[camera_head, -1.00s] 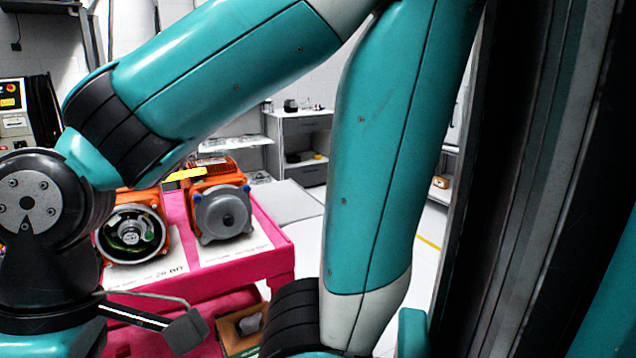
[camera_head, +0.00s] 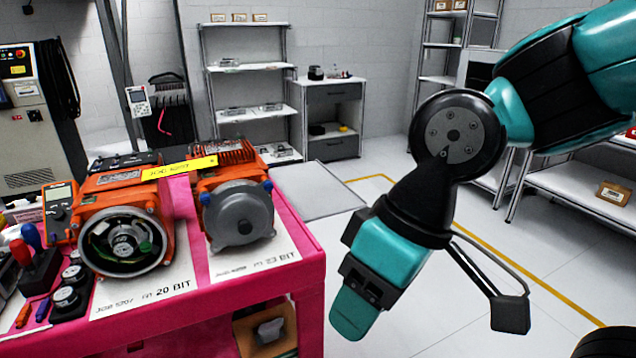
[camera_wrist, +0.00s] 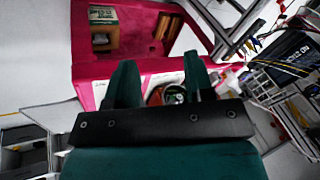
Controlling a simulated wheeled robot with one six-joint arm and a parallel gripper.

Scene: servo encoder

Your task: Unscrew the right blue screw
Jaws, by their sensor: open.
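The right encoder unit (camera_head: 238,218) has an orange housing and a round grey cover, and stands on the pink table (camera_head: 307,262). The right blue screw (camera_head: 268,186) sits at the upper right of that cover. Another blue screw (camera_head: 205,198) is at its left edge. My gripper (camera_head: 352,312) hangs to the right of the table, well apart from the screws, pointing down. In the wrist view my gripper (camera_wrist: 160,76) shows two spread teal fingers with nothing held between them. The blue screws cannot be made out there.
A second orange unit (camera_head: 125,238) with an open round face stands to the left. A yellow label (camera_head: 180,168) spans behind them. A multimeter (camera_head: 60,210) and small tools are at the left. An open cardboard box (camera_head: 265,332) is below the tabletop. Floor right of the table is clear.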

